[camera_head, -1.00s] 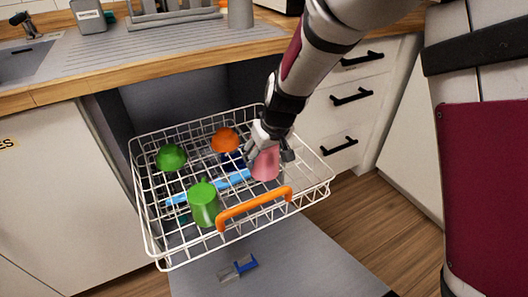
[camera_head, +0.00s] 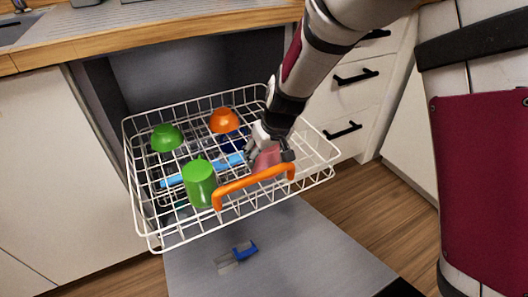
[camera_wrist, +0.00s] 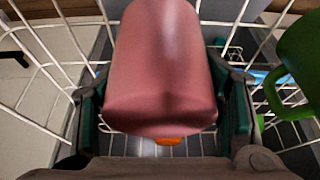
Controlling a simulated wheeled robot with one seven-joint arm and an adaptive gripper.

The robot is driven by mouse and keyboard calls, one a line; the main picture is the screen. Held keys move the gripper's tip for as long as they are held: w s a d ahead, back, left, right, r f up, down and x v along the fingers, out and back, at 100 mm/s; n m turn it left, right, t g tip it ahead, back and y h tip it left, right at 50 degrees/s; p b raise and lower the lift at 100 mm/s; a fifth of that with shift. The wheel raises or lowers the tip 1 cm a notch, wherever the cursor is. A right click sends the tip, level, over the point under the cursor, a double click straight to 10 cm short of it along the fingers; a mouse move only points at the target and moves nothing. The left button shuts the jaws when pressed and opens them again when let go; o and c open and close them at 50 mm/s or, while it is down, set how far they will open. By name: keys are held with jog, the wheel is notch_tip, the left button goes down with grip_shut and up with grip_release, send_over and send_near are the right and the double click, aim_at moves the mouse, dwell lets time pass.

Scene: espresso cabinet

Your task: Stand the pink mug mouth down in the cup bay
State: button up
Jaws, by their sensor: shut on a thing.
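The pink mug (camera_head: 267,158) is between the fingers of my gripper (camera_head: 270,150), over the right front part of the white wire rack (camera_head: 330,165), just behind the orange handle (camera_head: 255,184). In the wrist view the mug (camera_wrist: 160,65) fills the middle, with a dark finger of my gripper (camera_wrist: 160,92) on each side. The gripper is shut on it. The handle hides the mug's lower end in the head view. I cannot tell whether it touches the wires, nor see its mouth.
A green mug (camera_head: 200,184) stands left of the handle. A green bowl (camera_head: 166,138) and an orange bowl (camera_head: 223,121) sit farther back, mouth down. A light blue utensil (camera_head: 200,173) lies in the rack. A blue-and-grey item (camera_head: 240,254) lies on the open door (camera_head: 290,250).

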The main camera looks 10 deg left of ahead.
jog(key=shift+s+f+b, duration=0.1)
jog(key=shift+f+b, duration=0.4)
jog(key=shift+f, duration=0.2)
jog(key=o, duration=1.5)
jog(key=v, duration=1.2)
jog(key=shift+r, duration=0.15)
